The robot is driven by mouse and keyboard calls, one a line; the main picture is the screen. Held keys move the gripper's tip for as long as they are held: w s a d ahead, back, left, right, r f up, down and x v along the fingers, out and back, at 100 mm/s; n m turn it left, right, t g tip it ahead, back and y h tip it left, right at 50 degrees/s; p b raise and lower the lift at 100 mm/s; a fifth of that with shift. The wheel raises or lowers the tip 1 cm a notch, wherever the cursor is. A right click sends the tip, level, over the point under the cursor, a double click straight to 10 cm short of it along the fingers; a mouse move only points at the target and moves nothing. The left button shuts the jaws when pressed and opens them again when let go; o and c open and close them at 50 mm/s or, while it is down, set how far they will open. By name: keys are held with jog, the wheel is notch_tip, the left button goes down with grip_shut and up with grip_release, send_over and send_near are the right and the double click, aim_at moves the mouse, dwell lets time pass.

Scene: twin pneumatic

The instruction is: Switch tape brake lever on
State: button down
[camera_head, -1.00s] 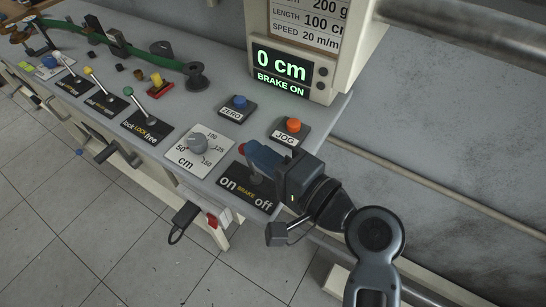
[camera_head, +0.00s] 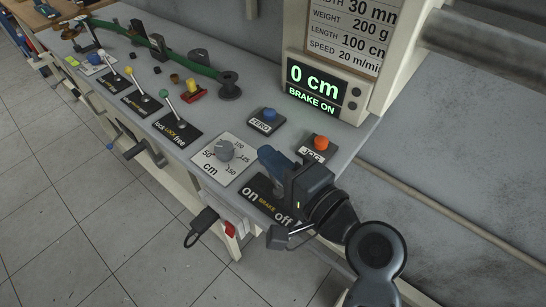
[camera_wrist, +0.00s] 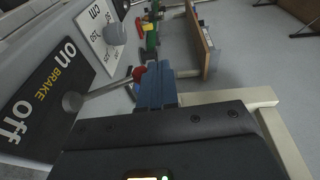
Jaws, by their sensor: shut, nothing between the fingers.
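The brake lever shows in the wrist view as a grey shaft (camera_wrist: 104,89) with a red knob (camera_wrist: 139,73). It sticks out from its pivot and leans toward the "on" end of the black brake plate (camera_wrist: 45,85). My gripper (camera_wrist: 156,88) has its blue fingers shut with nothing between them. The fingertips are right beside the red knob; whether they touch it I cannot tell. In the head view my gripper (camera_head: 268,155) is over the brake plate (camera_head: 255,190) and hides the lever. The display (camera_head: 313,89) reads "0 cm" and "BRAKE ON".
The cm dial (camera_head: 225,151) is left of the brake plate. The blue ZERO button (camera_head: 269,115) and orange JOG button (camera_head: 321,142) are behind my gripper. The lock lever (camera_head: 169,102) and other levers stand further left. Open floor lies in front of the bench.

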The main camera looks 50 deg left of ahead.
jog(key=shift+d, duration=0.15)
jog(key=d+b, duration=0.1)
jog(key=d, duration=0.6)
jog(key=shift+w+d+r, duration=0.2)
jog(key=shift+d+r, duration=0.05)
jog(key=shift+f, duration=0.1)
jog(key=s+d+f+m+t+h, duration=0.25)
jog(key=d+f+t+h, duration=0.35)
jog(key=d, duration=0.6)
jog(key=s+d+f+m+t+h, duration=0.1)
jog(key=d+f+m+t+h, duration=0.3)
jog(key=d+f, duration=0.6)
jog(key=s+d+r+n+t+h, duration=0.1)
jog(key=s+d+r+t+h, duration=0.1)
jog(key=s+d, duration=0.3)
jog(key=s+d+r+n+t+h, duration=0.1)
jog(key=s+d+r+t+h, duration=0.15)
jog(key=d, duration=0.55)
jog(key=s+d+r+n+h, duration=0.2)
jog(key=s+d+r+n, duration=0.2)
jog(key=s+r, duration=0.4)
jog(key=shift+s+d+r+t+h, duration=0.35)
jog(key=shift+s+d+t, duration=0.15)
jog(key=shift+s, duration=0.2)
